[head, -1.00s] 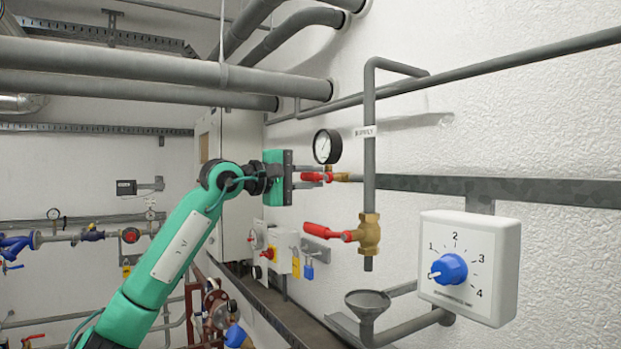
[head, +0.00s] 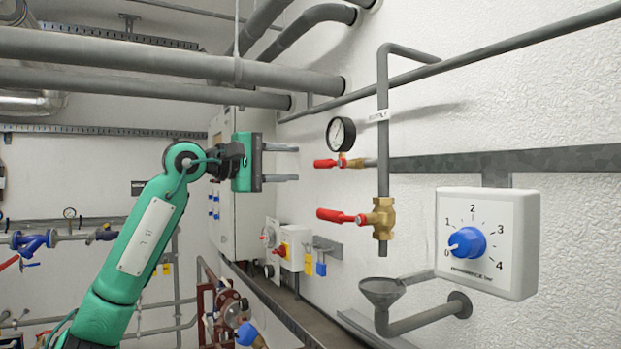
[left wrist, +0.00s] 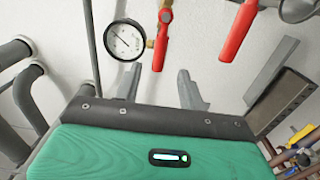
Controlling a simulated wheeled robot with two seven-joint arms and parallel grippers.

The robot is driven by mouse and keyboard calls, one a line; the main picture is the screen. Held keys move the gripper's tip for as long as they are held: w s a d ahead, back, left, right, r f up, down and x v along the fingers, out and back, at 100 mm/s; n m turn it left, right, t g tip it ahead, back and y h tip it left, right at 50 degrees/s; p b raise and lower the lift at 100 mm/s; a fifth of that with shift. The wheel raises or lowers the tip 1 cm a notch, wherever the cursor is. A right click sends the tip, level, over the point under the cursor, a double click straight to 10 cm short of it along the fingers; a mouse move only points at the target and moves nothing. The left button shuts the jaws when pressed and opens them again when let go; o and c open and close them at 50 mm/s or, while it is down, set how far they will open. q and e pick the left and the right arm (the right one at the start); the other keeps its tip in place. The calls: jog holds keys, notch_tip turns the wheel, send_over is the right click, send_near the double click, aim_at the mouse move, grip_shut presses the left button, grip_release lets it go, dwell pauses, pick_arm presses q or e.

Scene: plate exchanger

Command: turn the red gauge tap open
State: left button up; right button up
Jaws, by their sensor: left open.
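The red gauge tap (head: 325,163) sits on a short brass branch under the round gauge (head: 340,134). Its handle points left in the head view, roughly in line with the branch. My left gripper (head: 297,163) is open and empty, level with the handle and just left of its end, with a small gap. In the left wrist view the tap handle (left wrist: 162,42) points towards the space between my two fingers (left wrist: 160,88), its tip short of them. The gauge (left wrist: 125,40) shows beside it. My right gripper is in no view.
A second red lever (head: 340,215) on a brass valve (head: 382,218) is below, with a grey funnel (head: 382,290) under it. A white dial box (head: 488,240) is to the right. A vertical grey pipe (head: 383,120) stands beside the gauge. Left of my gripper is a cabinet (head: 225,215).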

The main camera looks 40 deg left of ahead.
pick_arm(q)
jog(key=shift+b+v, duration=0.6)
jog(key=shift+v, duration=1.7)
